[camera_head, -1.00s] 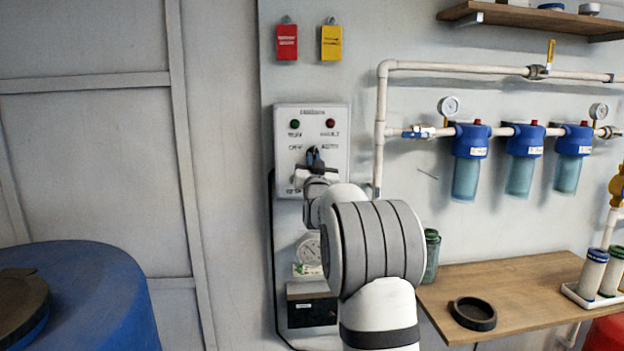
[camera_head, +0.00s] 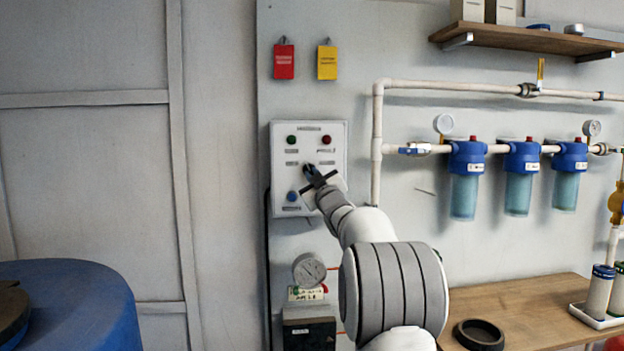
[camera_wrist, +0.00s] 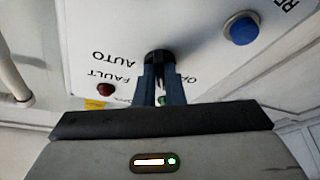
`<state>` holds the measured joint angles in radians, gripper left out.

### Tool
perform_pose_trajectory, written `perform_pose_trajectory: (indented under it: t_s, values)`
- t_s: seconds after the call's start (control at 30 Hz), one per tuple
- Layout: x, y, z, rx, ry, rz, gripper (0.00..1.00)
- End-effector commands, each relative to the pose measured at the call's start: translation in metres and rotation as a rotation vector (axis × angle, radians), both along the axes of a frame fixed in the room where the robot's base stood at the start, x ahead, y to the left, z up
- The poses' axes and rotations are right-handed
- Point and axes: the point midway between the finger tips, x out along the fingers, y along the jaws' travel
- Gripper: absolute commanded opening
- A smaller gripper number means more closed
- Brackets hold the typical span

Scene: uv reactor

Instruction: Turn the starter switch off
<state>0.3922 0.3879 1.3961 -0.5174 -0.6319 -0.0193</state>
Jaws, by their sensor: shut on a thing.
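The starter panel (camera_head: 334,141) is a white box on the wall, with a green lamp (camera_head: 291,140), a red lamp (camera_head: 326,139) and a blue button (camera_head: 292,196). Its black starter switch knob (camera_wrist: 158,56) sits mid-panel, between the AUTO and OFF labels in the wrist view. My gripper (camera_head: 312,174) is at the panel. In the wrist view its two blue-grey fingers (camera_wrist: 161,80) are shut on the knob. The fingers hide much of the knob, so its exact pointer direction is unclear.
A red tag (camera_head: 284,61) and a yellow tag (camera_head: 327,62) hang above the panel. A white pipe (camera_head: 377,140) runs close to its right. A gauge (camera_head: 308,270) and a dark box (camera_head: 309,333) are below. A blue barrel (camera_head: 75,300) stands at the left.

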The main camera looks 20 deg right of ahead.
Motion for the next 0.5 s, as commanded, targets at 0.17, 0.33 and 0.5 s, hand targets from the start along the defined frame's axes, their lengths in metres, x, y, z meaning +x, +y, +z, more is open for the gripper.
perform_pose_trajectory:
  t_s: [0.17,0.33,0.5]
  values:
    - [-0.0001,0.0003,0.0014,-0.017,0.003,0.001,0.0]
    - [-0.0001,0.0004,0.0016,-0.019,0.002,0.0,0.0]
    - [-0.0002,0.0004,0.0018,-0.018,0.002,0.001,0.1]
